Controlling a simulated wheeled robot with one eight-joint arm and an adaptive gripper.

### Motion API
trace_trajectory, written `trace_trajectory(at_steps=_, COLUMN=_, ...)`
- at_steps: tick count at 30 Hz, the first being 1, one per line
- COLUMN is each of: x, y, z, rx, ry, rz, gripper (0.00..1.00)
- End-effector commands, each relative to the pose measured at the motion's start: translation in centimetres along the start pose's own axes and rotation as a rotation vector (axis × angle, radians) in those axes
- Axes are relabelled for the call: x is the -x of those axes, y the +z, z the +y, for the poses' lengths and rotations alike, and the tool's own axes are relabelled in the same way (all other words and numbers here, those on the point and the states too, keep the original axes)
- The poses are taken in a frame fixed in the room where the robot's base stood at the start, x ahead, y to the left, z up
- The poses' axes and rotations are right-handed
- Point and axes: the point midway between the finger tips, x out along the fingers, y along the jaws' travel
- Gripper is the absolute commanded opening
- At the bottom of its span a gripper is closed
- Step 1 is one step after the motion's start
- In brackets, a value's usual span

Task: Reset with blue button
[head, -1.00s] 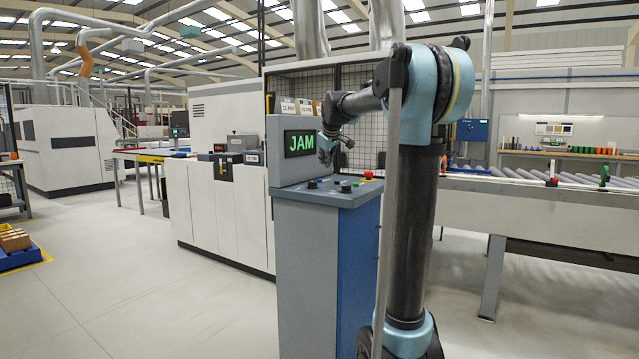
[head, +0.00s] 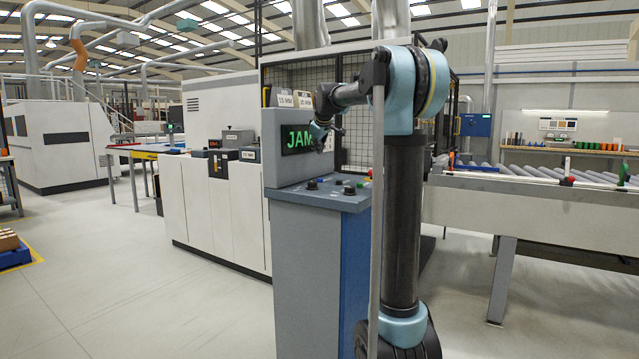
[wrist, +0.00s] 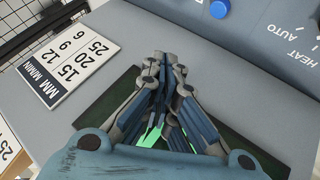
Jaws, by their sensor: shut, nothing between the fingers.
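The blue button (wrist: 220,8) is a round cap at the top edge of the wrist view, on the console's control panel. In the head view the panel's buttons are too small to tell its state. My gripper (wrist: 165,60) is shut and empty, in front of the console's upright face, with its fingertips apart from the blue button. In the head view my gripper (head: 321,147) hangs beside the green JAM display (head: 296,138), covering its right end. The display's dark frame also shows behind the fingers in the wrist view.
The grey console (head: 310,245) also carries black knobs (head: 312,185) and a red button (head: 370,173). A number card (wrist: 68,63) lies left of my gripper in the wrist view. A mesh guard (head: 355,150) stands behind the console. Roller conveyor (head: 520,175) is at right; open floor at left.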

Motion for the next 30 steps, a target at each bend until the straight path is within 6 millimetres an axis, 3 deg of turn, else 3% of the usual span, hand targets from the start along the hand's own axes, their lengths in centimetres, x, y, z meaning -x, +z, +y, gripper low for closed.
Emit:
trace_trajectory(at_steps=8, x=-1.0, y=0.7, z=-0.7, rx=0.000, ry=0.000, rz=0.000, gripper=0.00)
trace_trajectory(at_steps=21, x=-4.6, y=3.4, z=-3.3, rx=-0.001, ry=0.001, rz=-0.001, gripper=0.00)
trace_trajectory(at_steps=30, x=-6.0, y=4.4, z=-4.3, rx=-0.001, ry=0.001, rz=-0.001, gripper=0.00)
